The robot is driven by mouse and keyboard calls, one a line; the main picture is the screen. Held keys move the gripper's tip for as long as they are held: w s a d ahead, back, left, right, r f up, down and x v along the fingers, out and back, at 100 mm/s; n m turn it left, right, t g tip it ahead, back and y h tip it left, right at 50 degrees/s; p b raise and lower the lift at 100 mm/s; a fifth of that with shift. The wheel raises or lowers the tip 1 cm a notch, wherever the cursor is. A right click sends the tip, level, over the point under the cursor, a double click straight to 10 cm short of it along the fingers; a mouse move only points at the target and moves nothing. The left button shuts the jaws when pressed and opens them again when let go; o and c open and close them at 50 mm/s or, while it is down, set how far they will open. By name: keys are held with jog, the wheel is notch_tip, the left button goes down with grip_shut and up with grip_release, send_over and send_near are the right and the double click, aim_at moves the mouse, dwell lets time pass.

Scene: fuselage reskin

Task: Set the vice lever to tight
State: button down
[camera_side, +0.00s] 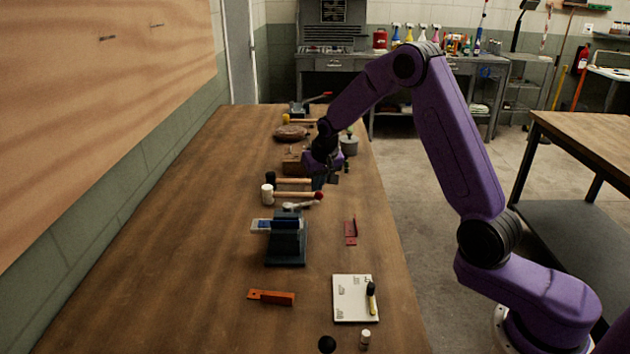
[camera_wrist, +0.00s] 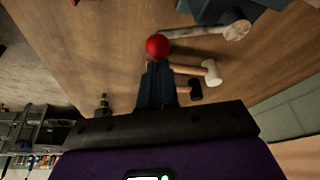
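The vice (camera_side: 286,246) is dark teal and stands mid-bench, with a blue and pale piece at its top. It shows partly at the top of the wrist view (camera_wrist: 222,10). Its lever seems to be the grey metal bar (camera_side: 300,205) with a red ball end (camera_side: 319,196). In the wrist view the bar (camera_wrist: 192,33) runs rightward from the red ball (camera_wrist: 157,46). My gripper (camera_wrist: 157,66) has its dark fingers together, with nothing seen between them. Its tips point at the ball; whether they touch it I cannot tell. In the side view my gripper (camera_side: 324,183) is just behind the ball.
A white-headed mallet (camera_side: 267,192) and a black-headed one (camera_side: 271,179) lie beyond the lever. A red bracket (camera_side: 350,232), a notepad (camera_side: 350,298) and an orange bar (camera_side: 271,297) lie nearer. The bench's left side is clear.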

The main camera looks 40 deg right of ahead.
jog(key=shift+s+a+f, duration=0.1)
jog(key=shift+s+f, duration=0.05)
jog(key=shift+s, duration=0.2)
dwell(0.3)
jog(key=w+d+r, duration=0.2)
jog(key=w, duration=0.2)
jog(key=v, duration=0.9)
jog(key=shift+a+r, duration=0.25)
jog(key=shift+r, duration=0.05)
